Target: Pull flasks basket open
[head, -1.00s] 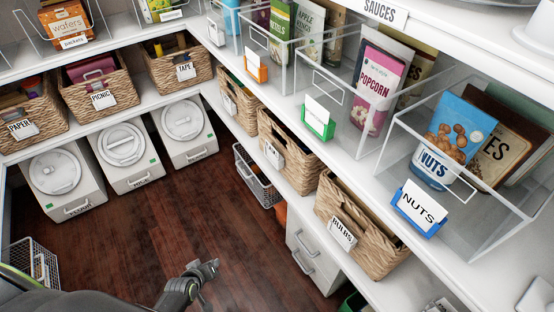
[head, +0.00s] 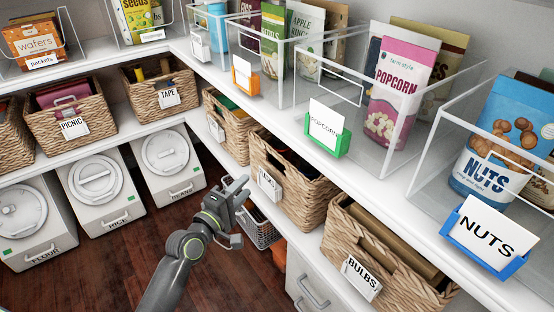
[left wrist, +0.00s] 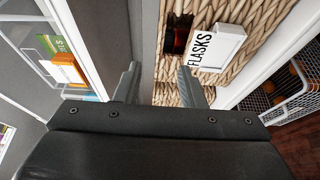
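The flasks basket (head: 310,190) is a woven wicker basket on the shelf below the clear bins, in the middle of the head view. Its white label is partly turned away there. In the left wrist view the basket (left wrist: 166,88) shows close, with the label (left wrist: 212,48) reading FLASKS and a dark handle slot (left wrist: 178,35) beside it. My left gripper (head: 240,193) is just in front of and left of the basket. In the left wrist view its two fingers (left wrist: 160,82) are apart with nothing between them. Contact with the basket cannot be told. My right gripper is not in view.
The bulbs basket (head: 385,262) stands to the right, and another wicker basket (head: 229,130) to the left. The shelf edge with clear bins (head: 340,85) overhangs above. A wire basket (head: 262,228) is below. The wooden floor (head: 110,270) is clear.

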